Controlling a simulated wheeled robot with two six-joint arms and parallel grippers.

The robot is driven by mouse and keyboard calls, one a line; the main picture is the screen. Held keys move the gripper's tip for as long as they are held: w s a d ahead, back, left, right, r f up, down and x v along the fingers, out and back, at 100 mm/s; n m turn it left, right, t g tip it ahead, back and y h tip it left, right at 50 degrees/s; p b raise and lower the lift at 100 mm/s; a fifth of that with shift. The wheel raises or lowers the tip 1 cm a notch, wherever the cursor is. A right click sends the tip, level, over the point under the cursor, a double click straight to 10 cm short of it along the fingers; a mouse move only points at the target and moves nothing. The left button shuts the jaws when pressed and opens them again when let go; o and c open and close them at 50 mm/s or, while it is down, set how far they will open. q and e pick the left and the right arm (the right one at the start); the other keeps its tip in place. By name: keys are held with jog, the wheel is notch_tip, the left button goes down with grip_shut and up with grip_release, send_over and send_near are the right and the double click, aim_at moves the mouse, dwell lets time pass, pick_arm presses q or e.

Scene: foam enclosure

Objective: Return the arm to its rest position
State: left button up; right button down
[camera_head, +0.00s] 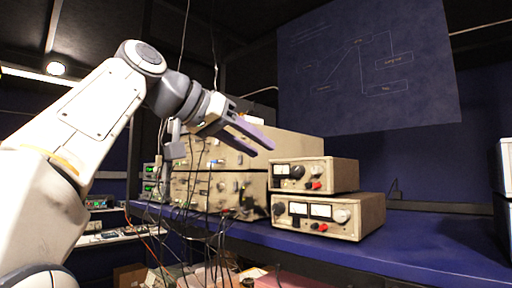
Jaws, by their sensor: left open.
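My left arm comes in from the left, bent at the elbow. Its left gripper (250,137) is open and empty, with its fingers pointing right and slightly down. In the picture it overlaps the upper part of the large beige instruments; I cannot tell the exact gap. My right gripper does not show.
Two stacked beige meter units, an upper one (337,175) and a lower one (352,218), stand on the blue bench (440,240). Larger instruments (292,143) stand behind, with dark cables (207,215) hanging in front. The bench is clear to their right. A dark blue board (365,70) is behind.

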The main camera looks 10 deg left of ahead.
pick_arm(q)
jog(key=shift+f, duration=0.1)
jog(key=d+f+g+b, duration=0.1)
jog(key=d+f, duration=0.1)
jog(key=f, duration=0.4)
jog(key=d+f+n+g+y+b, duration=0.1)
jog(key=d+f, duration=0.1)
jog(key=f, duration=0.4)
jog(key=d+f+g+b, duration=0.1)
jog(key=d+f, duration=0.1)
jog(key=f, duration=0.4)
jog(key=shift+w+n, duration=0.25)
jog(key=shift+n, duration=0.05)
jog(key=s+d+f+g+y+b, duration=0.15)
jog(key=s+f, duration=0.35)
jog(key=f, duration=0.6)
jog(key=s+f+m+g+y+b, duration=0.15)
jog(key=s+f, duration=0.35)
jog(key=f, duration=0.6)
jog(key=s+f+g+y+b, duration=0.25)
jog(key=s+f, duration=0.35)
jog(key=f, duration=0.4)
jog(key=s+a+f+m+g+y, duration=0.1)
jog(key=s+a+f, duration=0.4)
jog(key=s+f, duration=0.4)
notch_tip(320, 180, down, 4)
jog(key=shift+s+a+r+y+b, duration=0.2)
jog(key=shift+s+r+y+b, duration=0.05)
jog(key=shift+s+y+b, duration=0.15)
jog(key=shift+m+g, duration=0.25)
